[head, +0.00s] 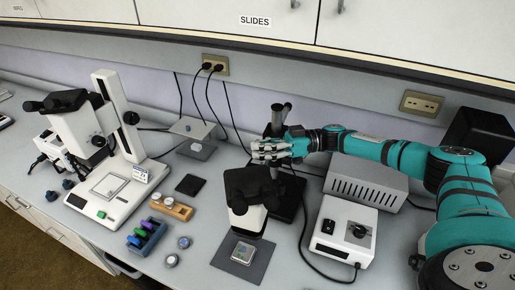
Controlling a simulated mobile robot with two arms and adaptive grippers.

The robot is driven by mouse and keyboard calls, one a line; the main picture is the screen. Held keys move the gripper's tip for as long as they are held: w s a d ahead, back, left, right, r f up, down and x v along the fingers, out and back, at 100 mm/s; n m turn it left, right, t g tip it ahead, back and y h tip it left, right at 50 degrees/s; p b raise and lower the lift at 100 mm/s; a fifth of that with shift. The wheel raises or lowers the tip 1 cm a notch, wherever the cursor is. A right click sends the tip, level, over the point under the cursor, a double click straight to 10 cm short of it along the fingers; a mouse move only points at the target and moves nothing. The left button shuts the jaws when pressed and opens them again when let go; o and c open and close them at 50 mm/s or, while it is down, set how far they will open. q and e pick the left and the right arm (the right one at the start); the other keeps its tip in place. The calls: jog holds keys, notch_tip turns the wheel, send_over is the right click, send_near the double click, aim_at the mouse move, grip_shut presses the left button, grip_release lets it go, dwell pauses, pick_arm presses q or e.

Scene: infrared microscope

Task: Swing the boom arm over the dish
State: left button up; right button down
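The boom stand has a dark upright post (277,117) on a black base (290,207), right of centre on the bench. A black and white microscope head (248,190) is at its front left. A small clear dish (243,251) with a green square in it lies on a dark grey mat (226,262), just in front of and below the head. My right gripper (262,150) reaches in from the right and is at the post, above and behind the head. Its fingers overlap the boom parts, so contact and opening are unclear. My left gripper is out of view.
A white control box (341,229) with a cable and a grey vented box (367,183) stand under my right arm. A larger microscope (104,180) stands at left. A wooden vial rack (171,207) and a blue holder (147,236) sit between. Cabinets (220,22) overhang the bench.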

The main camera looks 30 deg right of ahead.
jog(key=c, duration=1)
grip_release()
jog(key=shift+w+d+r+t, duration=0.1)
jog(key=shift+w+d+t, duration=0.25)
jog(key=shift+d, duration=0.25)
jog(key=shift+a, duration=0.1)
jog(key=v, duration=1.2)
